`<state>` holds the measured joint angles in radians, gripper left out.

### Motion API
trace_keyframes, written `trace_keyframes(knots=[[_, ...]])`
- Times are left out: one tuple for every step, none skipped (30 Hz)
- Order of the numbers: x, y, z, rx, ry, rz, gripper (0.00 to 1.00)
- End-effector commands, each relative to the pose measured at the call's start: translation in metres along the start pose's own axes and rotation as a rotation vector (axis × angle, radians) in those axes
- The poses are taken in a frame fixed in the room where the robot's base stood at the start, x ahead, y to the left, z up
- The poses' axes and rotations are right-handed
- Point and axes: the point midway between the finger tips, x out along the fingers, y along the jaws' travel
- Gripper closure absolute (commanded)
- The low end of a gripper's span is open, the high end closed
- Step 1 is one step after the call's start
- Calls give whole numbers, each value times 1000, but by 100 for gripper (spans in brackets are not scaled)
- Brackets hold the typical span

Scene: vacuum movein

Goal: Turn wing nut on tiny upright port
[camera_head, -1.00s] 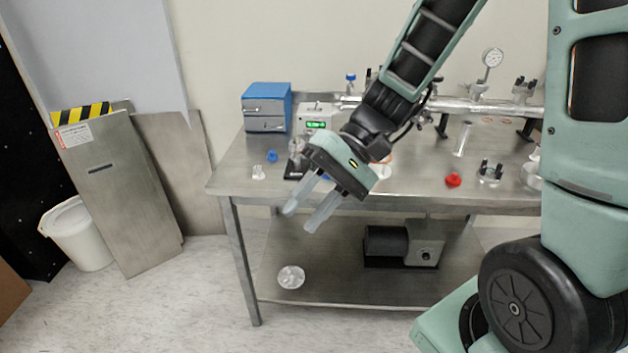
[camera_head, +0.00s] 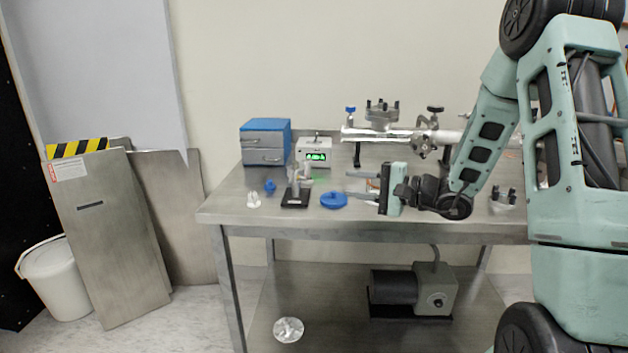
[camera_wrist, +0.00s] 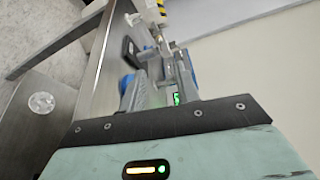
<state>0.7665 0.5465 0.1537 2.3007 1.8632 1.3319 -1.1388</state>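My gripper (camera_head: 350,184) is above the right-middle of the bench, its two fingers pointing left and apart, with nothing seen between them. A metal pipe (camera_head: 400,134) runs along the back of the bench. A small upright fitting with a blue top (camera_head: 350,109) stands on its left end, and another with a dark winged top (camera_head: 435,110) stands further right. A larger clamped port (camera_head: 381,115) is between them. I cannot tell which small fitting bears the task's wing nut. My gripper is in front of and below the pipe, apart from these fittings.
The bench (camera_head: 235,208) also holds a blue cabinet (camera_head: 265,143), a green-lit instrument (camera_head: 315,154), a black-based stand (camera_head: 295,197), a flat blue disc (camera_head: 334,200) and a small white part (camera_head: 253,199). The instrument's display shows in the wrist view (camera_wrist: 177,98). A pump (camera_head: 412,289) sits below.

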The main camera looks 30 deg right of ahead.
Motion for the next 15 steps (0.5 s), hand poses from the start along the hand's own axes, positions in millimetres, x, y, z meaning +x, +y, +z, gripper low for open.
trace_keyframes(knots=[[12, 0, 1, -1, -4, 0, 68], [18, 0, 1, 0, -4, 1, 68], [26, 0, 1, 1, -5, 0, 68], [33, 0, 1, 0, -5, 0, 68], [39, 0, 1, 0, -4, 1, 68], [47, 0, 1, 0, -4, 0, 68], [54, 0, 1, 1, -4, 0, 68], [60, 0, 1, 1, -5, 1, 68], [67, 0, 1, 1, -4, 0, 68], [73, 0, 1, 0, -4, 0, 68], [78, 0, 1, 0, -4, 0, 68], [84, 0, 1, 2, -2, 1, 68], [88, 0, 1, 2, -3, 1, 68], [93, 0, 1, 1, -3, 0, 68], [97, 0, 1, 1, -3, 0, 68]])
